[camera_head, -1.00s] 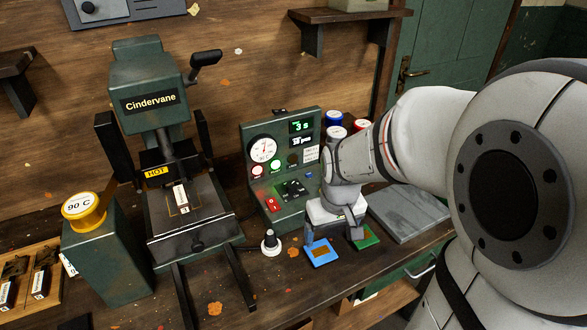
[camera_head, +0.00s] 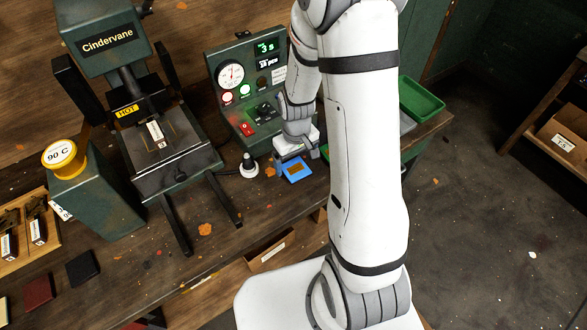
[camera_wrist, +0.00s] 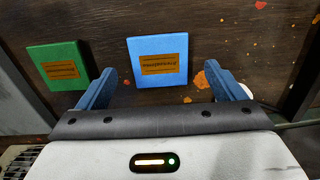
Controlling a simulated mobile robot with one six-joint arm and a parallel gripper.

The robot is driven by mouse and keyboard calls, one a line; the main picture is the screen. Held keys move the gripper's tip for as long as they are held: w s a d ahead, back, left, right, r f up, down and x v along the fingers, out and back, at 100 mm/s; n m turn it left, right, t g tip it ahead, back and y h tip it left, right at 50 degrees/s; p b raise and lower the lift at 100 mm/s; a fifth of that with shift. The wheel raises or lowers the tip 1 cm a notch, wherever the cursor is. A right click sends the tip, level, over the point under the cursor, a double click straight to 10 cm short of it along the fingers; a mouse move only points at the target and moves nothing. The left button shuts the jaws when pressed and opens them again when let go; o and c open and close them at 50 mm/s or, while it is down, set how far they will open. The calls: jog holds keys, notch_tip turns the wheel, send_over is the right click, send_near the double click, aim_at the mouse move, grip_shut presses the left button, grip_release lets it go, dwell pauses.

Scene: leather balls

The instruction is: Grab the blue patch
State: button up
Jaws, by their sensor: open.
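The blue patch (camera_head: 296,169) is a flat square with a brown label, lying on the dark wooden bench in the head view. It also shows in the wrist view (camera_wrist: 158,72), flat and fully visible between the fingertips. My gripper (camera_wrist: 161,76) is open and empty, its blue fingers one to each side of the patch in the picture. In the head view my gripper (camera_head: 296,155) is just behind the patch, close to the bench. I cannot tell the exact height of the fingertips.
A green patch (camera_wrist: 58,66) lies left of the blue one in the wrist view, beyond the left finger. A black-and-white knob (camera_head: 249,164) stands left of the blue patch. The control panel (camera_head: 222,110) and Cindervane press (camera_head: 168,180) stand farther left. A green tray (camera_head: 422,99) is at right.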

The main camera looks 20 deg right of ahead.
aim_at(296, 169)
jog(key=shift+f, duration=1.5)
jog(key=shift+c, duration=0.2)
jog(key=c, duration=1)
jog(key=shift+r, duration=0.1)
jog(key=shift+c, duration=0.2)
